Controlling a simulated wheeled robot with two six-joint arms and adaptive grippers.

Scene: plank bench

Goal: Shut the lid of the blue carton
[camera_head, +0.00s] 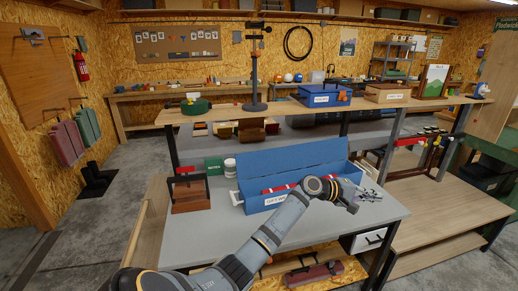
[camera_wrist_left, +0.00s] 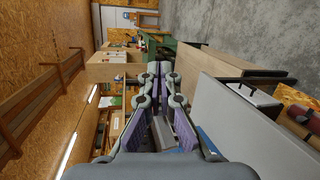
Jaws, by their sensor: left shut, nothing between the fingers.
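The blue carton (camera_head: 300,187) stands on the grey bench top, with a white label on its front. Its lid (camera_head: 285,158) is open and stands up along the back edge. Red items show inside. My left gripper (camera_head: 352,196) is at the front right of the carton, above the bench; the arm crosses in front of the carton's right part. In the left wrist view my left gripper (camera_wrist_left: 160,75) is shut and empty. A blue piece (camera_wrist_left: 208,142) beside it is probably part of the carton. My right gripper is in neither view.
A wooden holder (camera_head: 190,194), a white jar (camera_head: 230,166) and a green box (camera_head: 213,166) stand left of the carton. A raised shelf (camera_head: 380,102) runs behind. The bench front (camera_head: 215,232) is clear.

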